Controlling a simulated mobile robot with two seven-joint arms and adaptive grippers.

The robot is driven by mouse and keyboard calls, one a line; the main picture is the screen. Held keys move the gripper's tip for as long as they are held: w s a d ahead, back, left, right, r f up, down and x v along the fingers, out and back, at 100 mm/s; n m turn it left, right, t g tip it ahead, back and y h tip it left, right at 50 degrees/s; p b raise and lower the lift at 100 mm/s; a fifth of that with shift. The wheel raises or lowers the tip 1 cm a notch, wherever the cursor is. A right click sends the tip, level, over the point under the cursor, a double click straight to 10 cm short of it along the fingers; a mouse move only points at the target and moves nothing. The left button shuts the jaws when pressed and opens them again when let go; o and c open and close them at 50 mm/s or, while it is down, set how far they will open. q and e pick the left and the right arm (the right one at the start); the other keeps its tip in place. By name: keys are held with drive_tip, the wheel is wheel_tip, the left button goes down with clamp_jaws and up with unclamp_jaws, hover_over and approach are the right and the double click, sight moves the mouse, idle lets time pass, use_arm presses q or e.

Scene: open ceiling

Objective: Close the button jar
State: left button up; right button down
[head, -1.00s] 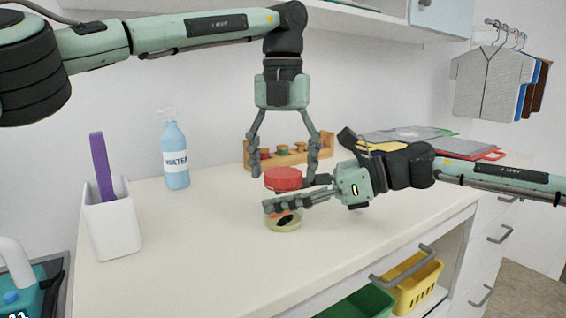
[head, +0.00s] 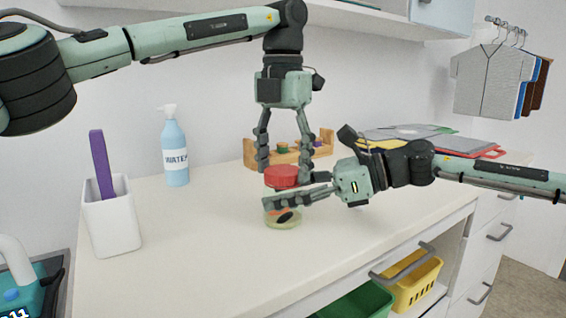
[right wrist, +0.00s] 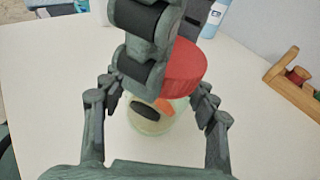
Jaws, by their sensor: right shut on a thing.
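The clear button jar (head: 285,221) stands on the white counter. A black button and an orange button show inside it, also in the right wrist view (right wrist: 150,127). The red lid (head: 282,177) is over the jar's mouth; whether it is fully seated cannot be told. My right gripper (head: 270,202) comes in from the right, shut around the jar's body below the lid. My left gripper (head: 284,172) points down from above, its fingers spread on opposite sides of the lid. One left finger hides part of the lid (right wrist: 186,68) in the right wrist view. Finger contact is unclear.
A wooden rack (head: 322,149) with coloured spools stands behind the jar. A blue bottle (head: 174,155) and a white holder (head: 112,222) with a purple item are at left. The counter's front left is clear.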

use_arm(q)
drive_tip(key=shift+o, duration=0.7)
drive_tip(key=shift+r, duration=2.25)
drive_tip(key=shift+r, duration=1.75)
drive_tip(key=shift+c, duration=0.2)
drive_tip(key=shift+f, duration=0.1)
drive_tip(key=shift+f, duration=3.95)
